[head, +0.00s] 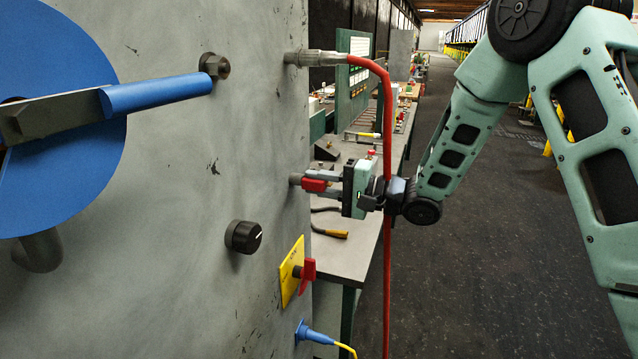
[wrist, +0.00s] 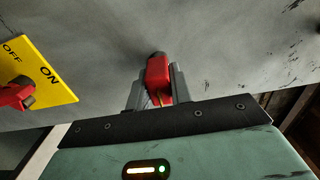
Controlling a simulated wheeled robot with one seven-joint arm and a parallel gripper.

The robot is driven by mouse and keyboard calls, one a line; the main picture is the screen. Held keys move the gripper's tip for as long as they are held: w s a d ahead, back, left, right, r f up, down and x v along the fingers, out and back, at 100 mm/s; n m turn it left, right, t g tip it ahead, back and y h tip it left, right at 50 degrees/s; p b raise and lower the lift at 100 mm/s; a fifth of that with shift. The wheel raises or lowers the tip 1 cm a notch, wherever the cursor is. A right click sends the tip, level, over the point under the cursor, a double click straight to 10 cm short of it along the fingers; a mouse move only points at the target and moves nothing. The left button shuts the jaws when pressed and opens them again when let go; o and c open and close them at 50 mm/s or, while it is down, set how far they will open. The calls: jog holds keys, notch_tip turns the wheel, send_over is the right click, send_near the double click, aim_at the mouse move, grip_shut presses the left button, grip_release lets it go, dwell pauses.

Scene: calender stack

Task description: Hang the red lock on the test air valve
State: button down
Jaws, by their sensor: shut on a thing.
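My gripper (head: 318,179) is shut on the red lock (head: 314,185), close to the right edge of the grey panel. In the wrist view the lock (wrist: 158,78) sits between the two grey fingers, with a thin brass-coloured piece low on it. A short grey stub (head: 295,179) sticks out of the panel just left of the lock. In the wrist view a dark round end shows right behind the lock. I cannot tell whether lock and stub touch, or whether a shackle is around it. No label names the test air valve.
A yellow ON/OFF plate with a red switch (head: 307,271) is below the gripper. A red hose (head: 387,250) hangs by my wrist from a fitting (head: 315,57). A blue disc with a lever (head: 155,93) and a black knob (head: 243,237) are left. A workbench (head: 350,255) stands behind.

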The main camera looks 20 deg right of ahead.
jog(key=shift+p+v, duration=0.6)
jog(key=shift+v, duration=1.6)
